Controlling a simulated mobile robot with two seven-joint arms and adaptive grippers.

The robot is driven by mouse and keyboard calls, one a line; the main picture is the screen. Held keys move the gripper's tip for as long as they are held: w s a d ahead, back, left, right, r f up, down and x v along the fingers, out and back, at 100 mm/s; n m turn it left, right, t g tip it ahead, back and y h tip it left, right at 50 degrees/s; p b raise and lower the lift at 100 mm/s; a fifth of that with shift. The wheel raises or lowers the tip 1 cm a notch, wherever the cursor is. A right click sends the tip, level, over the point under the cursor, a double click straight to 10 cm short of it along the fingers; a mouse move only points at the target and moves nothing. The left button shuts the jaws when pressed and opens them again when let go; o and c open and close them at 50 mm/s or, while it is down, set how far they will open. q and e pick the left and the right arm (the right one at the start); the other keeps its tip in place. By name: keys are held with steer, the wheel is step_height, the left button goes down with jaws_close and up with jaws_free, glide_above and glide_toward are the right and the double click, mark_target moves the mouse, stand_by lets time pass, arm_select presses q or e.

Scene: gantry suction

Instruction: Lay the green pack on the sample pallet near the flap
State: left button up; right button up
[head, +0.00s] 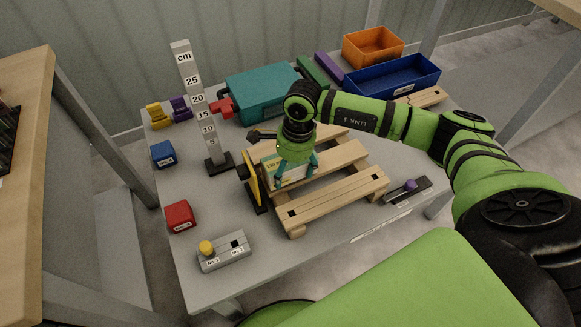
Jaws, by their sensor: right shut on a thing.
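The wooden sample pallet (338,197) lies on the grey table, its slats running across the picture. A yellow flap (254,184) with dark edges stands upright at the pallet's left end. My right gripper (297,172) points down over the pallet's left part, shut on a small pale pack with a green and yellow label, the green pack (271,166). The pack is just right of the flap, and my fingers hide part of it. I cannot tell whether its underside touches the slats. My left gripper is not in view.
A height scale (197,110) stands left of the pallet. A teal box (262,92), a blue bin (392,86) and an orange bin (373,47) are behind. A red block (180,216) and a grey holder with a yellow knob (224,251) sit front left. The pallet's right part is bare.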

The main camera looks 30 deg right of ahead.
steer(key=shift+f+b, duration=0.45)
steer(key=shift+f, duration=0.1)
steer(key=o, duration=1.3)
steer(key=shift+r, duration=0.1)
steer(key=r, duration=0.4)
steer(key=d+r, duration=0.1)
steer(key=r, duration=0.7)
steer(key=shift+d, duration=0.2)
